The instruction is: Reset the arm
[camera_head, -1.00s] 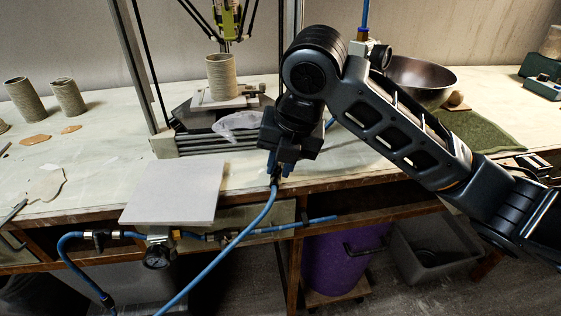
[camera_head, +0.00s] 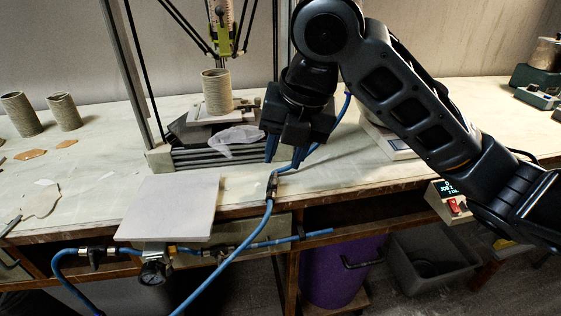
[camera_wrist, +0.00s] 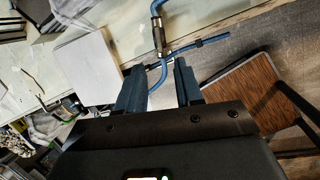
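My gripper (camera_head: 284,156) hangs below my bent arm, above the front part of the table, just right of the metal frame's base. Its two dark blue fingers point down and stand apart. In the wrist view my gripper (camera_wrist: 158,72) shows a clear gap between the fingers with nothing held in it. A blue hose with a metal fitting (camera_head: 272,185) runs close below the fingers in the head view. In the wrist view the blue hose (camera_wrist: 163,68) shows beyond the gap; I cannot tell how far away.
A grey square board (camera_head: 168,207) lies at the table's front edge. A ribbed clay cylinder (camera_head: 216,92) stands in the metal frame (camera_head: 215,155). A white device (camera_head: 397,146) and a control box (camera_head: 449,203) are partly behind my arm. Bare table (camera_head: 480,120) lies right.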

